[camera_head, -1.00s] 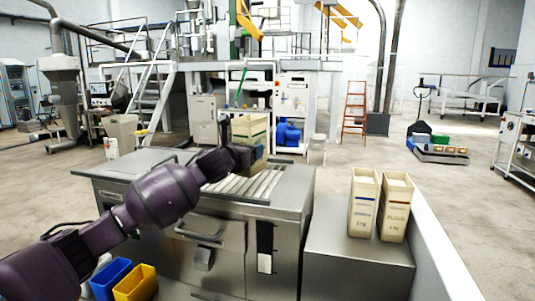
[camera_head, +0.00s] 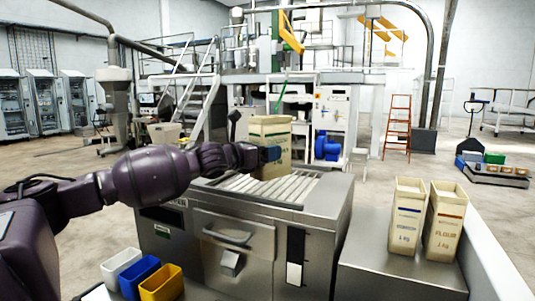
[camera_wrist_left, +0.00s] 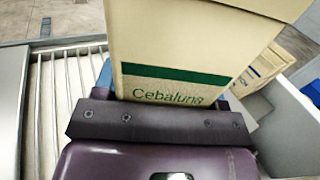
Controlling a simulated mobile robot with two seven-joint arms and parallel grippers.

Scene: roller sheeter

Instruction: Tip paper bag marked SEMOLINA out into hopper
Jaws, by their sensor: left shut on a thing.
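A cream paper bag (camera_head: 270,131) with a green band stands upright in my left gripper (camera_head: 272,154), above the steel machine's slatted roller top (camera_head: 290,188). The left gripper is shut on the bag's side. In the left wrist view the bag (camera_wrist_left: 160,40) fills the upper middle, above the gripper's dark bar (camera_wrist_left: 155,122). The bag hides part of the machine top, and I cannot make out a separate hopper. My right gripper is not in view.
Two open-topped cream bags, one with a blue band (camera_head: 406,215) and one marked FLOUR (camera_head: 445,220), stand on a steel box (camera_head: 385,263) at right. White (camera_head: 121,266), blue (camera_head: 139,276) and yellow (camera_head: 161,284) bins sit at front left.

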